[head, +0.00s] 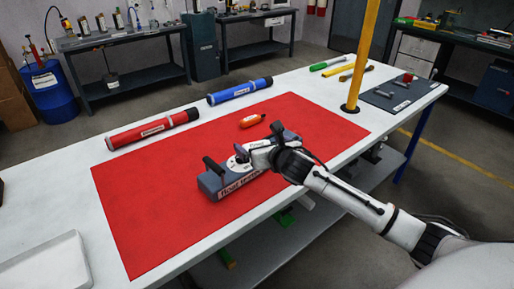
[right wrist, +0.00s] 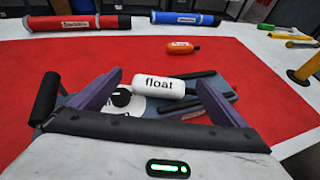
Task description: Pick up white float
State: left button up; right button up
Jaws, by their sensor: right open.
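The white float (right wrist: 158,88), a short capsule with dark "float" lettering, shows in the right wrist view. It lies over the grey-blue tester (right wrist: 135,108), between the purple fingers of my right gripper (right wrist: 160,80). The fingers are spread, with a gap visible on each side of the float. In the head view my right gripper (head: 264,146) is over the right part of the tester (head: 212,183) and hides most of the float. My left gripper is not in view.
The tester stands on a red mat (head: 130,210). Behind it lie an orange float (head: 253,121), a red tube (head: 152,128) and a blue tube (head: 240,90). A yellow pole (head: 364,55) rises at the right. A white tray (head: 45,265) is at front left.

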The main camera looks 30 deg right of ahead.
jog(key=shift+x, duration=0.9)
jog(key=shift+r, duration=0.1)
jog(key=c, duration=1.3)
